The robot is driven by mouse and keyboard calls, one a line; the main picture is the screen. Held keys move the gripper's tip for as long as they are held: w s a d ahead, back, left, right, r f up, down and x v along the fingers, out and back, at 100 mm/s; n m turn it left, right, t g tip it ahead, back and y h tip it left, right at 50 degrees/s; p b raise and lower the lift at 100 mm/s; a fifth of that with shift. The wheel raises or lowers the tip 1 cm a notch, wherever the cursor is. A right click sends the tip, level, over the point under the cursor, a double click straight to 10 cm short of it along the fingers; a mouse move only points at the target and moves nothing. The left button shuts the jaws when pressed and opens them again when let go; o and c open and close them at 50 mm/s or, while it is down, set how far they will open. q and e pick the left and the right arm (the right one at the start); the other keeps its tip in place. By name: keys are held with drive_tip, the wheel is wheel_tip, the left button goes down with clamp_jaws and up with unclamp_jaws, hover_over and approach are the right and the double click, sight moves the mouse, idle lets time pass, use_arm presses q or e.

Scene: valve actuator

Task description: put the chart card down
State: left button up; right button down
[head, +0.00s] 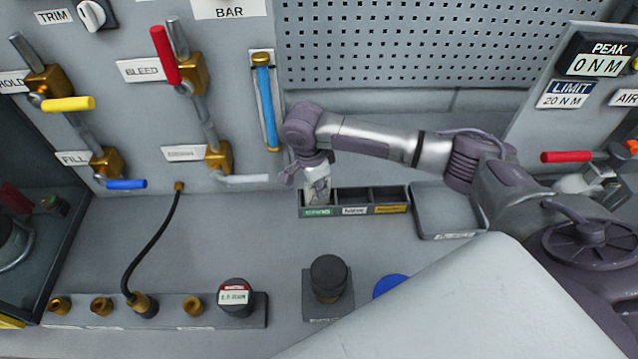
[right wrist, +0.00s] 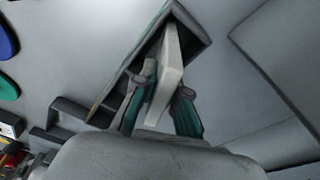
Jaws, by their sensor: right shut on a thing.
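The chart card (head: 318,194) is pale and mostly hidden by the gripper in the head view. In the right wrist view the card (right wrist: 171,68) stands on edge between the fingers, its far end within the opening of a compartment. My right gripper (head: 315,180) is shut on the card, above the left, green-labelled compartment of a dark three-part holder (head: 373,211). Its fingers (right wrist: 162,105) show on both sides of the card. Whether the card touches the compartment floor is hidden. My left gripper is not in view.
A shallow grey tray (head: 447,235) lies right of the holder. Behind rises a panel with valves, a red lever (head: 164,56) and a blue-filled gauge (head: 265,105). A black knob (head: 329,277) and a fitting rail (head: 175,312) stand in front. The bench between is clear.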

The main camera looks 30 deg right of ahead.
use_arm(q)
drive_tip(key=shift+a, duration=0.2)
use_arm(e)
drive_tip(key=shift+f, duration=0.1)
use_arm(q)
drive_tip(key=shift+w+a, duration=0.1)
use_arm(e)
drive_tip(key=c, duration=1.2)
unclamp_jaws()
drive_tip(key=r, duration=0.3)
drive_tip(key=a+r+b, duration=0.1)
drive_tip(key=r, duration=0.3)
drive_tip(key=r+b, duration=0.1)
drive_tip(key=r, duration=0.3)
drive_tip(key=shift+w+a+r, duration=0.1)
drive_tip(key=shift+a, duration=0.3)
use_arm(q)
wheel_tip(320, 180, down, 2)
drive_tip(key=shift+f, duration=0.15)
use_arm(e)
drive_tip(key=shift+r, duration=0.5)
drive_tip(key=shift+f, duration=0.1)
